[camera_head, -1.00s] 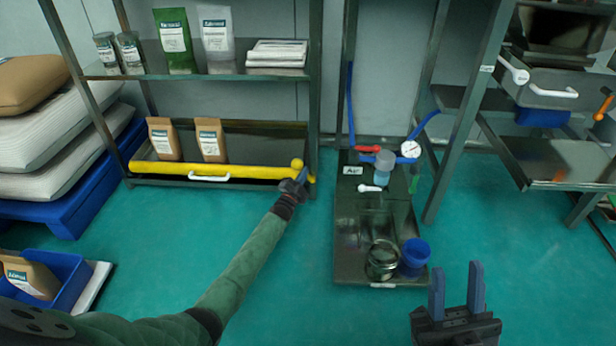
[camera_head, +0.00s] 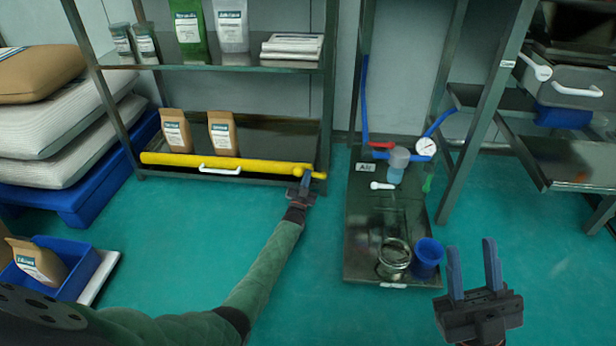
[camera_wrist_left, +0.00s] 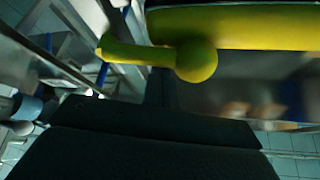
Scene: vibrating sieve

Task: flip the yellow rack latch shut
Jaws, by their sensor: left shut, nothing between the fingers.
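The yellow latch (camera_head: 317,174) is at the right end of the yellow bar (camera_head: 225,163) across the front of the rack's lower shelf. It lies roughly in line with the bar, pointing right. In the left wrist view the latch (camera_wrist_left: 140,53) shows as a rounded knob with a short arm reaching left, below the bar (camera_wrist_left: 250,25). My left gripper (camera_head: 305,180) is shut and empty, its tips right by the latch; I cannot tell whether they touch it. My right gripper (camera_head: 471,246) is open and empty, over the floor at the lower right.
Two brown bags (camera_head: 222,133) stand behind the bar, which has a white handle (camera_head: 220,170). Right of the rack, a dark low platform (camera_head: 362,245) carries a glass jar (camera_head: 394,258), a blue cup (camera_head: 427,258) and a gauge (camera_head: 426,147). Green floor in front is clear.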

